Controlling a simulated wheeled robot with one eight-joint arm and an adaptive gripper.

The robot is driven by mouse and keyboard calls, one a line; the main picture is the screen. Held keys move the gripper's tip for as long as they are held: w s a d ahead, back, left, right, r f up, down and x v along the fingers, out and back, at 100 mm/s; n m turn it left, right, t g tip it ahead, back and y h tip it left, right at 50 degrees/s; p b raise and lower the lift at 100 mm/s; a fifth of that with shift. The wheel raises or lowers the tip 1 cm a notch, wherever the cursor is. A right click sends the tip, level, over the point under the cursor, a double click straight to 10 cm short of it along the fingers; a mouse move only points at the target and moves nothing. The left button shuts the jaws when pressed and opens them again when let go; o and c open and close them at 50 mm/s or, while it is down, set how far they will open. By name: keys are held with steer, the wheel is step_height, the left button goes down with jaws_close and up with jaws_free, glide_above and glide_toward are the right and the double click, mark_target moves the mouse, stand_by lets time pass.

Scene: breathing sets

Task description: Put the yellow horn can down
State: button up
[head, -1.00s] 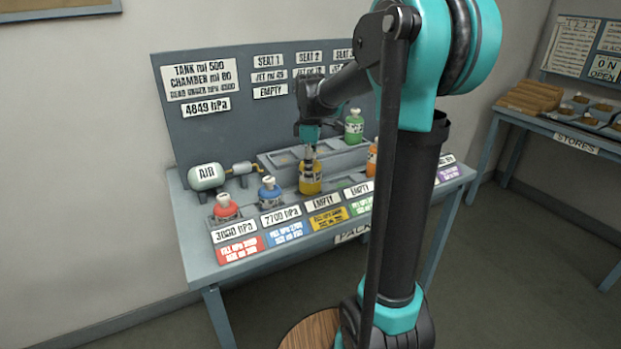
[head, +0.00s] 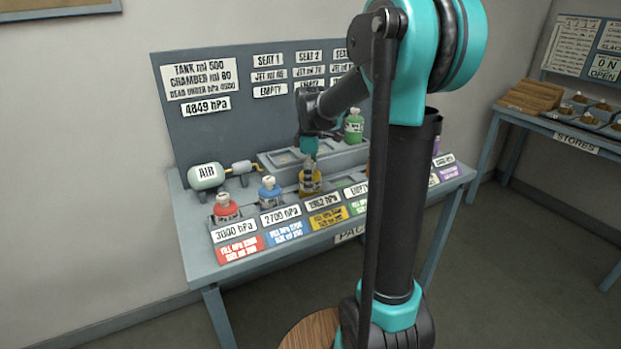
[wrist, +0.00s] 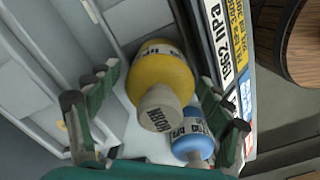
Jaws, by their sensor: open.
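The yellow horn can (head: 310,184) stands upright at the yellow-labelled place near the front of the bench, between the blue can and the arm. Its place card (head: 324,199) reads about 1962 hPa. In the wrist view the yellow can (wrist: 160,72) shows its round shoulder and its pale, lettered cap. My gripper (head: 310,160) is just above the can in the head view. In the wrist view my gripper (wrist: 158,80) is open, with one finger on either side of the can and gaps visible. The can's base is hidden.
The blue can (head: 269,190) stands close to the left, near the right finger in the wrist view (wrist: 190,138). A red can (head: 226,208) is further left. A green can (head: 353,127) stands on the raised block behind. My arm hides the bench's right part.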

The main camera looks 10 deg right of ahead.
steer(key=shift+r, duration=0.1)
step_height(320, 180, up, 12)
steer(key=shift+r, duration=0.1)
stand_by(0.4)
